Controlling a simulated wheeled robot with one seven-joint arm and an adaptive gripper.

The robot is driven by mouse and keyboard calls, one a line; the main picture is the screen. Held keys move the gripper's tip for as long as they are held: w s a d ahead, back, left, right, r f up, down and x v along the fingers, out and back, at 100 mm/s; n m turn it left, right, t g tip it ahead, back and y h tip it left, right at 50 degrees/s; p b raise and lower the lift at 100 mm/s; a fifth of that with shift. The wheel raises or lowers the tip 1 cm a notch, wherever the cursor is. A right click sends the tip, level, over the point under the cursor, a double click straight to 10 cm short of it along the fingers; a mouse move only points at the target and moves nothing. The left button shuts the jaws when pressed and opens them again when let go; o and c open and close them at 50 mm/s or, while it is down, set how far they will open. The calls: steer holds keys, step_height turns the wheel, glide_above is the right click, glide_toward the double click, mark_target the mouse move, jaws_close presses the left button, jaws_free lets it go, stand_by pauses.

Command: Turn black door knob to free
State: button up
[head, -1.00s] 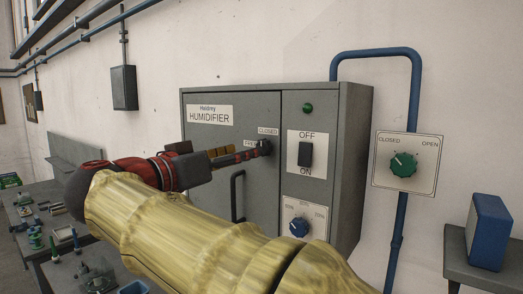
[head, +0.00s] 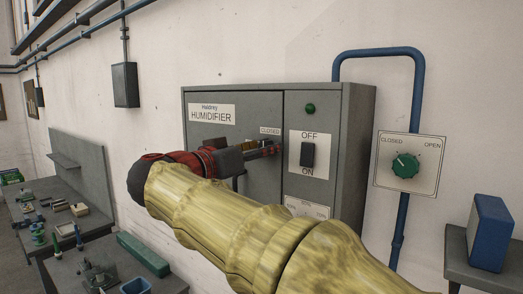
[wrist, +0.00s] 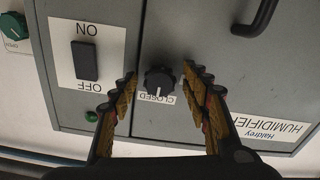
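The black door knob (wrist: 159,80) sits on the grey humidifier door (wrist: 190,30), and its pointer faces the CLOSED label in the wrist view. My gripper (wrist: 160,78) is open, with one finger on each side of the knob. Gaps show between both fingers and the knob, so I see no grip on it. In the head view my gripper (head: 262,150) is at the door's upper right, and the knob is mostly hidden there by the fingers. The FREE label is hidden in both current views.
The black OFF/ON switch (head: 308,155) is just right of my gripper, with a green lamp (head: 310,108) above it. A black door handle (wrist: 256,18) shows in the wrist view. A green valve knob (head: 405,165) is on the wall at right. A workbench (head: 60,215) stands at left.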

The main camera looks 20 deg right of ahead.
steer(key=shift+c, duration=1.1)
steer(key=c, duration=0.8)
steer(key=shift+c, duration=0.3)
steer(key=shift+n, duration=0.3)
steer(key=shift+r+n+p, duration=0.15)
steer(key=shift+n+p, duration=1.7)
steer(key=shift+n, duration=6.75)
